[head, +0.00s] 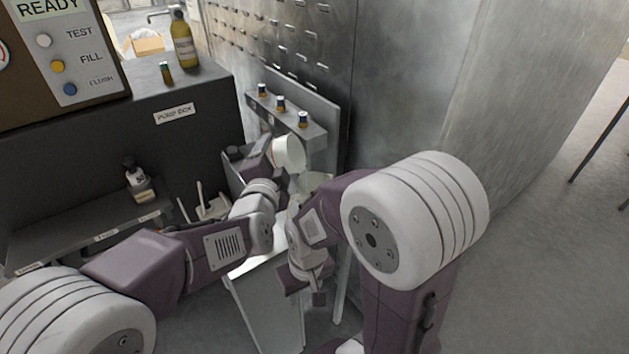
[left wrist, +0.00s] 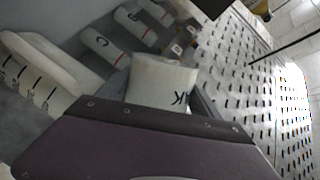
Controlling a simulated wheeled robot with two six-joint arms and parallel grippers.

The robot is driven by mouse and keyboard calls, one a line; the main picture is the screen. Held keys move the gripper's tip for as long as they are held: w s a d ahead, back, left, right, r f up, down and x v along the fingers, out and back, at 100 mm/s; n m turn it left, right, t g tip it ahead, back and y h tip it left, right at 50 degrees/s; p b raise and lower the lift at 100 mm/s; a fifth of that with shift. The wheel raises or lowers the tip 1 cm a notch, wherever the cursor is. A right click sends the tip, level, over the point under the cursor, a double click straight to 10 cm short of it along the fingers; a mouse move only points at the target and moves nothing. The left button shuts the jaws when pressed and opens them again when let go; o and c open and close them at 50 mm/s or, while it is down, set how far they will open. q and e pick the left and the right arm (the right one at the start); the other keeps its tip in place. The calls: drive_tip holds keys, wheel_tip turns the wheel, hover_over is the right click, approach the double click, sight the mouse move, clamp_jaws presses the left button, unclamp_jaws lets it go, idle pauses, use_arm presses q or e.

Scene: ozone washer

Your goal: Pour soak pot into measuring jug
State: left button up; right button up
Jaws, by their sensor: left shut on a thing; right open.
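The white soak pot (head: 290,153) is tilted on its side, its mouth toward the right. My left gripper (head: 258,160) is shut on it. In the left wrist view the pot (left wrist: 162,82) shows the end of its dark lettering beyond the gripper. The pale measuring jug (head: 318,181) stands below and right of the pot, partly hidden by my arms. The jug (left wrist: 48,65) with dark tick marks shows at the left wrist view's upper left. I cannot tell whether liquid is running. My right gripper (head: 304,288) is open and empty, low, pointing down.
A rack (head: 285,118) with several small capped bottles is behind the pot. A dark cabinet (head: 190,140) bears a tall yellow bottle (head: 183,40) and a small vial (head: 166,72). A dark-topped bottle (head: 139,182) stands on the lower shelf. A metal wall (head: 400,90) rises at the right.

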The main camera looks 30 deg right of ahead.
use_arm(q)
drive_tip(key=shift+s+d+r+m+p, duration=0.1)
drive_tip(key=shift+r+m+p, duration=0.6)
drive_tip(key=shift+r, duration=0.3)
use_arm(e)
drive_tip(key=shift+w+d+r, duration=0.2)
drive_tip(key=shift+r, duration=0.2)
drive_tip(key=shift+w+d+r, duration=0.15)
drive_tip(key=shift+w+r, duration=0.05)
drive_tip(key=shift+r, duration=0.2)
